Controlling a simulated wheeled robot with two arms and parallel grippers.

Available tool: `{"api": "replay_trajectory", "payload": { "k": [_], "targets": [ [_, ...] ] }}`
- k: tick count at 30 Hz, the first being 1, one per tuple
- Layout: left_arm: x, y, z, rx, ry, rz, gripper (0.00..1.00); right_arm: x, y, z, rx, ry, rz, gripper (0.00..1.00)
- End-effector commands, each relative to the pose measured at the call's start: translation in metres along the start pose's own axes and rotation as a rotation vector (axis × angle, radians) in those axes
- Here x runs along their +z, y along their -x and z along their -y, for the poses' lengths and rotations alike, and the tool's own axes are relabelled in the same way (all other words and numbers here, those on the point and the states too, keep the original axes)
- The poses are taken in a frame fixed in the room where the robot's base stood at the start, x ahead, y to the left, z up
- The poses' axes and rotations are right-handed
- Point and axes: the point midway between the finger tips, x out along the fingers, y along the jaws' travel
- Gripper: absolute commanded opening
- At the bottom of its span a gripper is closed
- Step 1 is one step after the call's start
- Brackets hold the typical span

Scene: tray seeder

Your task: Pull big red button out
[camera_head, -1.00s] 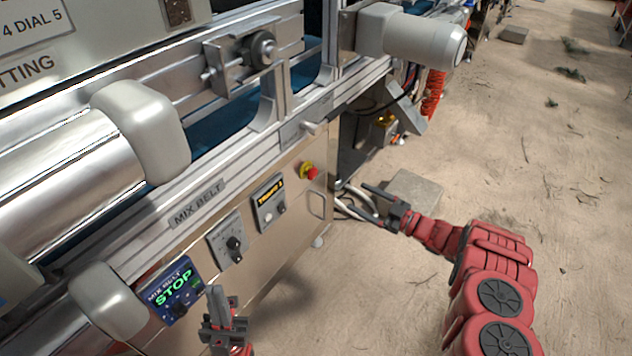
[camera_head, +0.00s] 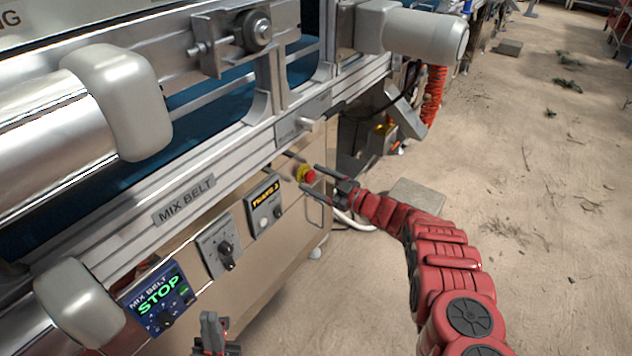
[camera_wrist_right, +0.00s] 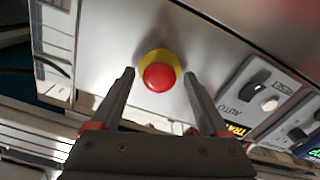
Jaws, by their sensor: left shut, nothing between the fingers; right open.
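The big red button (camera_head: 310,176) with its yellow collar sits on the machine's front panel, near the panel's right end. In the right wrist view the red button (camera_wrist_right: 159,77) lies between and just beyond the two open fingertips. My right gripper (camera_head: 318,180) is open, its fingers pointing at the panel on either side of the button; I cannot tell whether they touch it. It also shows in the right wrist view (camera_wrist_right: 160,74). My left gripper (camera_head: 210,322) is shut and empty at the bottom of the head view, in front of the panel's lower left part.
Left of the button are a small display panel (camera_head: 264,205), a knob panel (camera_head: 221,247) and a blue "STOP" screen (camera_head: 160,298). A grey motor (camera_head: 425,36) juts out above right. Sandy floor at right is mostly open.

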Motion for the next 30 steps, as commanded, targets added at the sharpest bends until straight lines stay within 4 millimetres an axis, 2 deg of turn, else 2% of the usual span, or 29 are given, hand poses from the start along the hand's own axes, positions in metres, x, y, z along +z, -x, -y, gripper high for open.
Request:
{"api": "replay_trajectory", "payload": {
  "k": [3, 16, 26, 30],
  "targets": [
    [0.000, 0.000, 0.000, -0.001, 0.000, 0.000, 0.00, 0.000, 0.000, 0.000, 0.000, 0.000, 0.000, 0.77],
    [0.000, 0.000, 0.000, -0.001, 0.000, -0.001, 0.00, 0.000, 0.001, 0.000, 0.000, 0.001, 0.001, 0.00],
    [0.000, -0.001, 0.000, -0.001, 0.000, 0.000, 0.00, 0.000, 0.001, 0.000, 0.000, 0.001, 0.001, 0.00],
    [0.000, -0.013, 0.002, -0.015, 0.003, 0.009, 0.00, -0.003, 0.007, -0.001, 0.000, 0.000, 0.003, 0.00]
  ]
}}
